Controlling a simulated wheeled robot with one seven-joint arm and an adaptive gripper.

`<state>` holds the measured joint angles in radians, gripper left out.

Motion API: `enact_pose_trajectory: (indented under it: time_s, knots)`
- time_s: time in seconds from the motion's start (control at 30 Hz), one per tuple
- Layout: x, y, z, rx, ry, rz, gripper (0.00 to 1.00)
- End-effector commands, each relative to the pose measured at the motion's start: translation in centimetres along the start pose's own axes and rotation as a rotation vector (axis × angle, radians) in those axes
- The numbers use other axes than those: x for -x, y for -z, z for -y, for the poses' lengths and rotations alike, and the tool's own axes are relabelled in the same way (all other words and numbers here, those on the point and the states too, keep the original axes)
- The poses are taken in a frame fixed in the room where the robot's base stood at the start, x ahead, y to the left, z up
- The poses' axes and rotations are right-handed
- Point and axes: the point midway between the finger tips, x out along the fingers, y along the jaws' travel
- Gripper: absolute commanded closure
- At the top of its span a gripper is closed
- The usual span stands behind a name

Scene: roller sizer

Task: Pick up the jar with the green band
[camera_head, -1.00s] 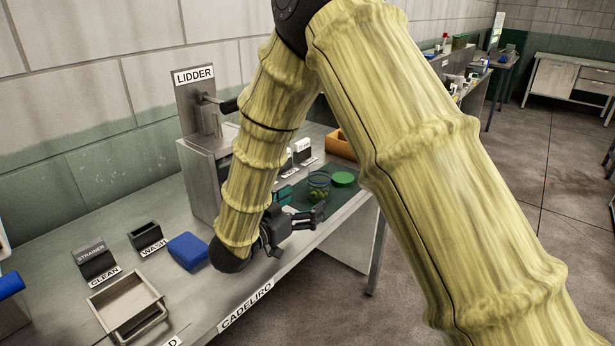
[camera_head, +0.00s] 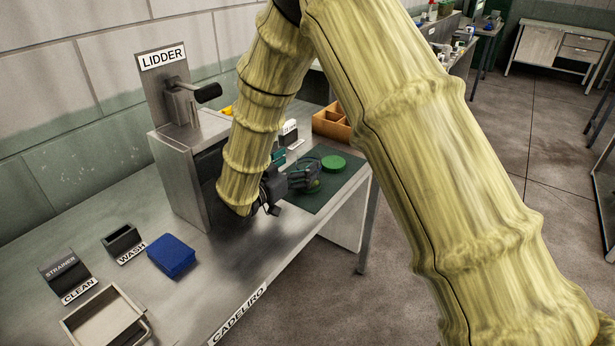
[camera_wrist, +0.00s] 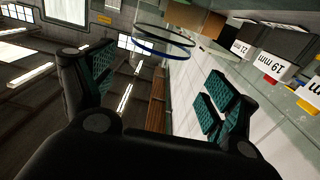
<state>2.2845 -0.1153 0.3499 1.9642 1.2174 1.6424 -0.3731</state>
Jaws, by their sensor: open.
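A clear glass jar (camera_wrist: 165,42) shows in the wrist view, beyond and between my fingers, with a dark blue ring around it. No green band can be made out on it. In the head view, green contents (camera_head: 314,187) show at the jar's place on the dark green mat (camera_head: 318,200); my gripper hides most of that spot. A flat green round lid (camera_head: 333,162) lies on the mat beside it. My gripper (camera_head: 303,175) is low over the mat at the jar; its fingers (camera_wrist: 155,90) are apart with nothing between the pads. Whether they touch the jar cannot be told.
The metal LIDDER machine (camera_head: 180,165) with a lever stands left of my forearm. An orange-brown divided box (camera_head: 331,124) and labelled blocks (camera_head: 289,130) stand behind the mat. A blue sponge-like block (camera_head: 171,256) and a metal tray (camera_head: 100,322) lie at front left. The bench's front edge is close.

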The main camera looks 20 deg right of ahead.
Motion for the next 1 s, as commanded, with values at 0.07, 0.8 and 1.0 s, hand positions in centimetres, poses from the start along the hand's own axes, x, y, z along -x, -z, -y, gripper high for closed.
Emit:
enact_pose_trajectory:
  time_s: [0.07,0.8,1.0]
  knots:
    - [-0.7,0.1,-0.1,0.0,-0.003,0.001,0.13]
    - [-4.9,-0.3,-0.3,-0.001,-0.002,0.0,0.42]
    - [-4.9,-0.3,-0.3,-0.001,-0.002,0.0,0.78]
